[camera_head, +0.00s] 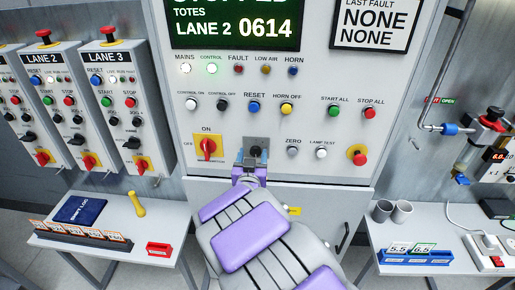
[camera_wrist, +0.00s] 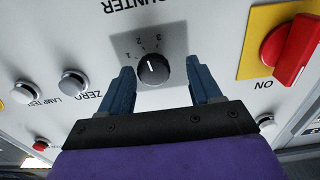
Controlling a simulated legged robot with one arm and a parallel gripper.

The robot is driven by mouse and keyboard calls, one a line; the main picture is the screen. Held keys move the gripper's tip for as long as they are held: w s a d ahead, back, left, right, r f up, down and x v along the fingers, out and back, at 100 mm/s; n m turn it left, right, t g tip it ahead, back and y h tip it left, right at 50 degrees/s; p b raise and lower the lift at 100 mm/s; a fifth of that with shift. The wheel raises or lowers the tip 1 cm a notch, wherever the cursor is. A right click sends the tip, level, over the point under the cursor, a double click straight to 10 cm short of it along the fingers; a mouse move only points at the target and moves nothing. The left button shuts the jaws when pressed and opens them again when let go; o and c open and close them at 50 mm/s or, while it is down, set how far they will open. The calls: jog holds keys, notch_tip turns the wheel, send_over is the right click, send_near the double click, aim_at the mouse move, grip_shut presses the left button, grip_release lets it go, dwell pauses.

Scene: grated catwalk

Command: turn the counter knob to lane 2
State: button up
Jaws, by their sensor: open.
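The counter knob (camera_wrist: 153,70) is a round black knob with a white pointer line on a grey plate (camera_wrist: 178,45). In the wrist view its pointer aims up and slightly left, towards the printed numbers; I cannot tell exactly which number it meets. My gripper (camera_wrist: 160,78) is open, with one blue finger on each side of the knob and gaps showing between. How deep the fingers reach around it is unclear. In the head view my gripper (camera_head: 250,163) is at the plate's lower edge, partly hiding the knob (camera_head: 255,151). The display (camera_head: 235,25) reads "LANE 2 0614".
A red switch (camera_head: 207,146) on a yellow plate is left of the knob. The ZERO button (camera_head: 292,152), LAMP TEST button (camera_head: 321,153) and a red button (camera_head: 358,156) are to its right. Side tables (camera_head: 180,225) flank the cabinet.

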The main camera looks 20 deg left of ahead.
jog(key=shift+w+d, duration=0.1)
jog(key=shift+w, duration=0.1)
jog(key=shift+d+r, duration=0.1)
jog(key=shift+d, duration=0.25)
jog(key=shift+c, duration=0.4)
jog(key=shift+a, duration=0.25)
jog(key=c, duration=0.9)
jog(key=shift+p, duration=0.3)
jog(key=shift+c, duration=0.2)
